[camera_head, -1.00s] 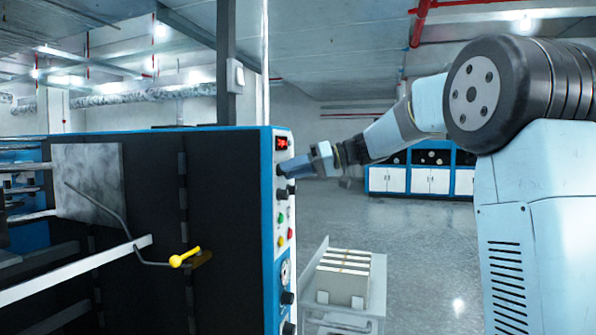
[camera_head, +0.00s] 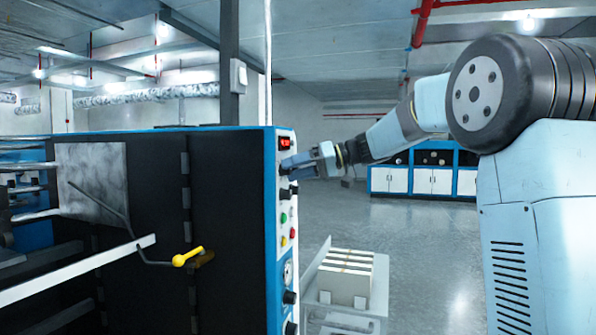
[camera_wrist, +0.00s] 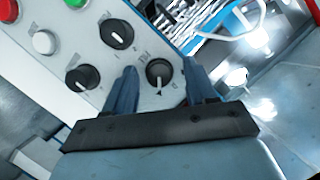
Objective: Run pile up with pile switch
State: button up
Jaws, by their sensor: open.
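A white control panel with a blue border (camera_head: 287,215) stands on the end of the black machine. It carries black rotary knobs, which also show in the wrist view. My gripper (camera_head: 287,166) is at the upper part of this panel, below the red display. In the wrist view my gripper (camera_wrist: 160,74) is open, with one blue finger on each side of a black knob (camera_wrist: 159,73) with a white pointer mark. Contact with the knob cannot be told. The labels are too blurred to read, so I cannot tell which knob is the pile switch.
Two other black knobs (camera_wrist: 116,33) (camera_wrist: 83,78) and a white button (camera_wrist: 44,42) sit close by on the panel. A yellow crank handle (camera_head: 187,257) sticks out of the machine's side. A stack of white sheets (camera_head: 345,277) stands low, right of the panel.

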jog(key=w+v, duration=0.1)
jog(key=v, duration=1.2)
jog(key=shift+s+d, duration=0.3)
jog(key=shift+s, duration=0.2)
jog(key=s+d+f+m+t+h, duration=0.1)
jog(key=s+d+f+m+h, duration=0.2)
jog(key=s, duration=0.8)
jog(key=s+d+f+m+t+h, duration=0.2)
jog(key=s+f+h, duration=0.5)
jog(key=s+f, duration=0.4)
jog(key=s+d+f+m+t+h, duration=0.1)
jog(key=s+d+f+m+h, duration=0.3)
jog(key=s+f, duration=0.5)
jog(key=shift+s+m+t+h, duration=0.3)
jog(key=shift+s+h, duration=0.1)
jog(key=shift+s, duration=0.85)
jog(key=shift+a, duration=0.1)
